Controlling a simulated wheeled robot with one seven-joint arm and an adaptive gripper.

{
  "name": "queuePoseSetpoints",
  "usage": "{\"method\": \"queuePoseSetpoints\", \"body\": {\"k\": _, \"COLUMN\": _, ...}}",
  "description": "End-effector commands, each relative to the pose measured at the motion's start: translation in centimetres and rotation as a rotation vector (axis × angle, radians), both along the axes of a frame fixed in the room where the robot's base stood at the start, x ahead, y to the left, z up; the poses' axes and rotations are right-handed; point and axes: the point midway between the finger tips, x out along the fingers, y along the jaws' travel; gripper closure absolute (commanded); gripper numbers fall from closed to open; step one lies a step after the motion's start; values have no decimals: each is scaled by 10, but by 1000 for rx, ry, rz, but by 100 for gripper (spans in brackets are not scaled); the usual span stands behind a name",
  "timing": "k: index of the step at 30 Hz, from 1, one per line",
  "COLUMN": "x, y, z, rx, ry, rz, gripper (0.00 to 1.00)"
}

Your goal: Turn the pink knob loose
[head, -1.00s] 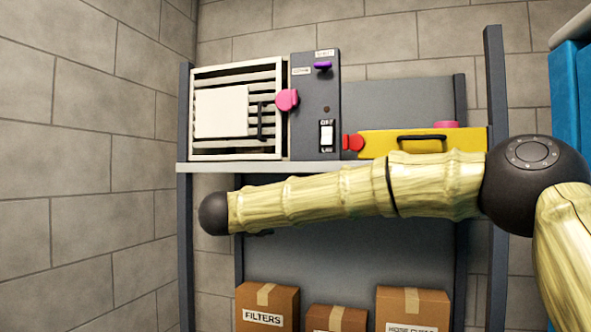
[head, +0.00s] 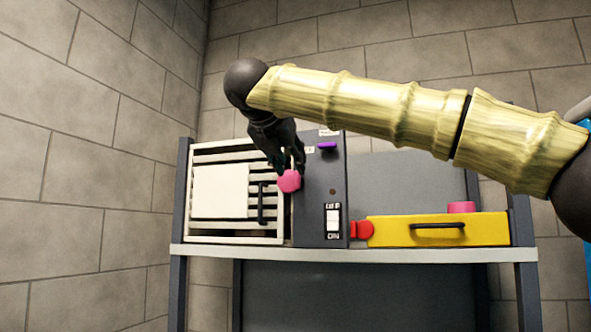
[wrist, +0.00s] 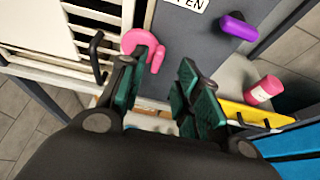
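The pink knob (head: 289,181) sits at the left edge of the dark grey panel (head: 318,213), beside the white slatted vent. It also shows in the wrist view (wrist: 141,45), round with a raised grip, just beyond the fingertips. My gripper (head: 290,168) is above the knob, pointing down, its fingertips close to it. In the wrist view my gripper (wrist: 158,75) has its green-padded fingers spread apart with nothing between them. The left finger is close to the knob; I cannot tell whether it touches.
A purple knob (head: 327,146) and a white switch (head: 333,219) are on the panel. The slatted vent (head: 210,229) has a black handle (head: 262,203). Right of the panel lie a red knob (head: 361,230) and a yellow case (head: 386,231) on the shelf (head: 400,255).

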Motion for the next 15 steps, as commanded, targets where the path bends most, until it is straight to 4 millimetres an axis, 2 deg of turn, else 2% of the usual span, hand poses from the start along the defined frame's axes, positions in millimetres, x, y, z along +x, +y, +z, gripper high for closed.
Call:
{"method": "queuePoseSetpoints", "body": {"k": 6, "x": 31, "y": -9, "z": -11, "rx": -2, "ry": 3, "rz": 1, "gripper": 67}}
{"method": "queuePoseSetpoints", "body": {"k": 15, "x": 53, "y": -14, "z": -22, "rx": -3, "ry": 0, "rz": 4, "gripper": 67}}
